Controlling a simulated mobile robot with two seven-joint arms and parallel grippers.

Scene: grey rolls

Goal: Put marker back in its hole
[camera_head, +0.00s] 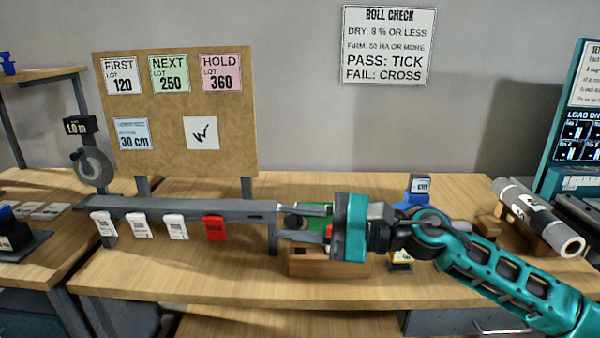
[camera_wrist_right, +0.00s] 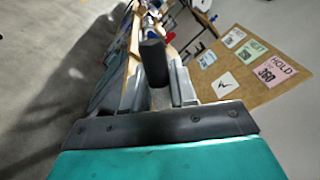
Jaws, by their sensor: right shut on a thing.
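My right gripper (camera_head: 292,222) reaches in from the right, above the front of the bench, with its fingers pointing left. It is shut on the marker (camera_head: 295,221), whose dark end shows between the fingers. In the right wrist view the marker (camera_wrist_right: 154,64) has a thick dark end and a paler part between the fingers (camera_wrist_right: 160,95). A wooden block (camera_head: 318,265) stands on the bench below the gripper. Its top is mostly covered by my gripper, with something red and something green behind, so I cannot see a hole. My left gripper is out of view.
A grey rail (camera_head: 185,208) with white tags and a red tag (camera_head: 214,228) runs left of the gripper. A pinboard (camera_head: 175,120) stands behind. A grey roll (camera_head: 540,217) lies on a wooden cradle at the right. The front bench strip (camera_head: 200,275) is clear.

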